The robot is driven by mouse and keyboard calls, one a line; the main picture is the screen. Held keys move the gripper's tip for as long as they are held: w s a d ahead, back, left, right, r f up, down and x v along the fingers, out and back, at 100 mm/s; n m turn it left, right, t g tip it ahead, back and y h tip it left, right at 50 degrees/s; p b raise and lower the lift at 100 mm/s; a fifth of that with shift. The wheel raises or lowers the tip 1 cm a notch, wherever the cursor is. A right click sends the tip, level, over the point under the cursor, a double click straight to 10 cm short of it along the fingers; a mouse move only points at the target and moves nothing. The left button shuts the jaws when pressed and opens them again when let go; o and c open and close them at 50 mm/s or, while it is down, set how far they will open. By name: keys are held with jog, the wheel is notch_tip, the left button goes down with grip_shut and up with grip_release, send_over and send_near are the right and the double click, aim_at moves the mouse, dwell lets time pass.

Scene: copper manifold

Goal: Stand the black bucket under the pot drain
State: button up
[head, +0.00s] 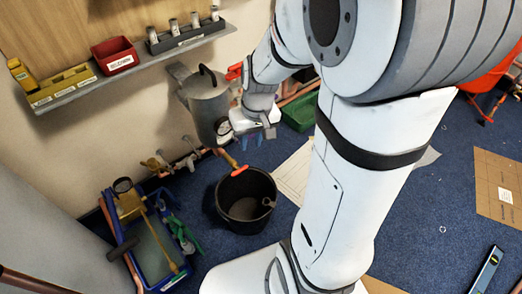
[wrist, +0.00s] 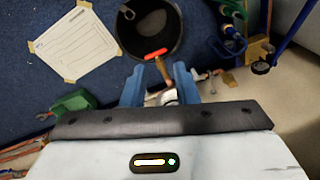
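The black bucket (head: 231,213) stands upright on the blue floor, open end up, and looks empty. The grey pot (head: 207,108) is mounted by the wall above and left of it. The pot drain (head: 226,157) is a copper pipe with an orange-red end, which overlaps the bucket's far rim in the head view. In the wrist view the bucket (wrist: 178,38) is at the top centre and the drain (wrist: 162,68) lies across its near rim. My gripper (head: 257,138) is beside the pot, above and apart from the bucket. Its blue fingers (wrist: 159,78) are open and hold nothing.
A blue tray (head: 158,280) with hoses and brass fittings lies left of the bucket. A taped white sheet (wrist: 75,42) lies beside the bucket. A green box (head: 299,116) is behind my arm. A wall shelf (head: 135,65) holds small bins.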

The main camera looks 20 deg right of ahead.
jog(key=s+a+r+h, duration=0.1)
jog(key=s+r, duration=0.5)
jog(key=s, duration=0.3)
jog(key=shift+r, duration=0.1)
